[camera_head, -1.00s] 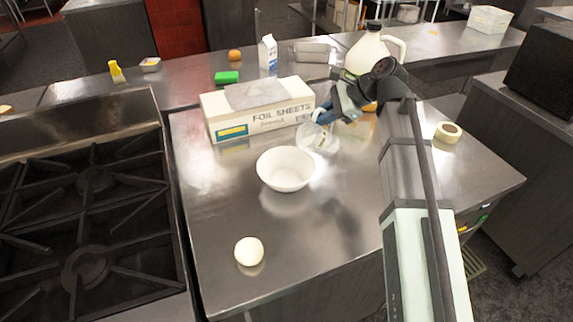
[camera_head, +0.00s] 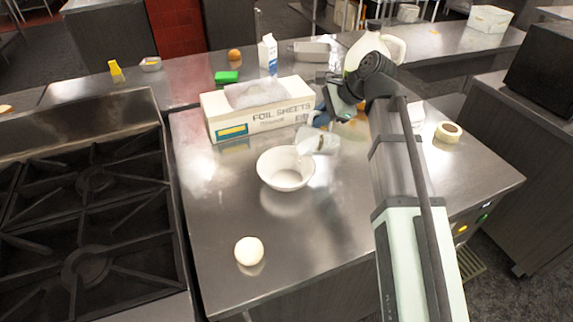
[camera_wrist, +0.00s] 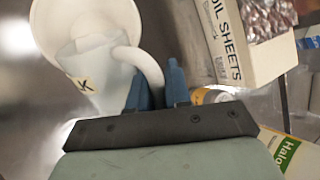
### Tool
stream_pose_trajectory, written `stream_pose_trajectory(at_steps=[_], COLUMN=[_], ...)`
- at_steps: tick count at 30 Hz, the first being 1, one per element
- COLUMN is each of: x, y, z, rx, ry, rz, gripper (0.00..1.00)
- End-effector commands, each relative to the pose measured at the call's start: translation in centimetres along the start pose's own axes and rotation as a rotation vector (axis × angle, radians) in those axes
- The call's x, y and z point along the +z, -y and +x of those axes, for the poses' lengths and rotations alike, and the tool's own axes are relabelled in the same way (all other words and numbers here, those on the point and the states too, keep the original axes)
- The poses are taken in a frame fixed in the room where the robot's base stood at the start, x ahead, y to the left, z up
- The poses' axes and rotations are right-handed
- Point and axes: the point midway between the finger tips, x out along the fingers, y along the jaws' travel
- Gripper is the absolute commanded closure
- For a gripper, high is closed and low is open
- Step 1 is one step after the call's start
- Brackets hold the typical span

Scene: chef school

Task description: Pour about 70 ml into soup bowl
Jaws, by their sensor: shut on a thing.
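A white soup bowl (camera_head: 285,181) stands upright on the steel counter in the head view; a white round form at the top left of the wrist view looks like it (camera_wrist: 80,20). My gripper (camera_head: 322,118) is shut on the handle of a small pale jug (camera_head: 322,143). The jug is tilted, its mouth at the bowl's right back rim. White liquid shows at its lip and seems to run into the bowl; the level inside is unclear. In the wrist view, blue fingertips (camera_wrist: 158,88) flank the handle, and the jug (camera_wrist: 95,72) has a yellow label showing "K".
A foil sheets box (camera_head: 260,120) stands just behind the bowl and jug. A large white bottle (camera_head: 362,48) stands behind my arm. A white ball-like item (camera_head: 249,251) lies in front, a tape roll (camera_head: 448,132) at right. The stove (camera_head: 85,200) is at left.

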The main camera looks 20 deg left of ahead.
Motion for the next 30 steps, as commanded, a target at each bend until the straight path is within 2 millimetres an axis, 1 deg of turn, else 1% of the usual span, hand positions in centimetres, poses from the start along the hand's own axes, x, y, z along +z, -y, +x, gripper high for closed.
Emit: stream_pose_trajectory(at_steps=[30], x=[0.86], y=[0.44], z=[0.41], rx=[0.006], ry=[-0.047], rz=[-0.024], gripper=[1.0])
